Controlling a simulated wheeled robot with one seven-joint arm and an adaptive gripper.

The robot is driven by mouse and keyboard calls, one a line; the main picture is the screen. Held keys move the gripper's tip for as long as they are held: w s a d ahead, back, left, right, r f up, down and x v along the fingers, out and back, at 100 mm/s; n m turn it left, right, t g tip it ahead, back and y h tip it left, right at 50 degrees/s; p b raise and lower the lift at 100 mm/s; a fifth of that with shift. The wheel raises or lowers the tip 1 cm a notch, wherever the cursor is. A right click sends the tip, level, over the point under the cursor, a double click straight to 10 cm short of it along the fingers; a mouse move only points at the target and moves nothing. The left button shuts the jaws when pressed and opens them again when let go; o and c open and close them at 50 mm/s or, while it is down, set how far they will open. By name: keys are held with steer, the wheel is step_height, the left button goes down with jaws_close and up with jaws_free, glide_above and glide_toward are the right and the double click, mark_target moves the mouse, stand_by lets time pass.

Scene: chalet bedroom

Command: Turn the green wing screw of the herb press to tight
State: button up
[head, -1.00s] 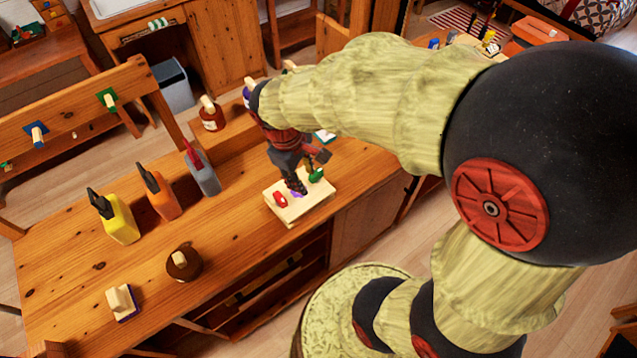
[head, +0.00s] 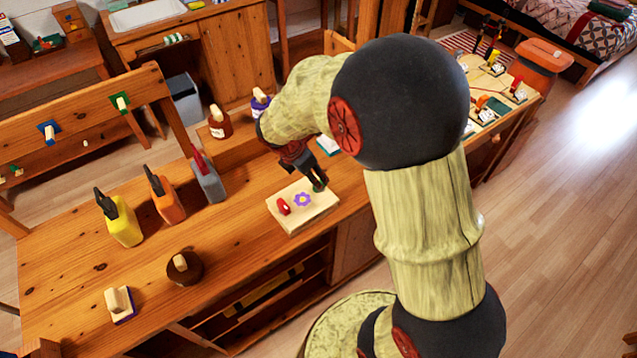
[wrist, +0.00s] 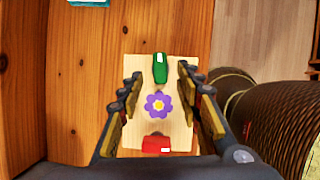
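The herb press (head: 292,224) is a pale wooden block with a purple flower (head: 303,199) on top, near the table's front edge. In the wrist view the green wing screw (wrist: 160,66) stands at the far end of the press (wrist: 181,128), its wing lengthwise in the picture. A red wing screw (wrist: 156,145) is at the near end. My gripper (head: 318,186) is low over the green screw's end and mostly hides it in the head view. In the wrist view my gripper (wrist: 159,76) is open, one finger either side of the green screw, with gaps.
Yellow (head: 122,222), orange (head: 165,198) and grey (head: 208,180) bottles stand left of the press. A round brown item (head: 185,268) and a small block (head: 119,304) lie at the front left. Clear tabletop surrounds the press.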

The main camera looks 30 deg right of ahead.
steer(key=b+x, duration=0.1)
steer(key=x, duration=0.3)
steer(key=shift+d+f, duration=0.15)
steer(key=shift+f, duration=0.2)
steer(key=shift+c, duration=0.6)
steer(key=c, duration=0.7)
jaws_close()
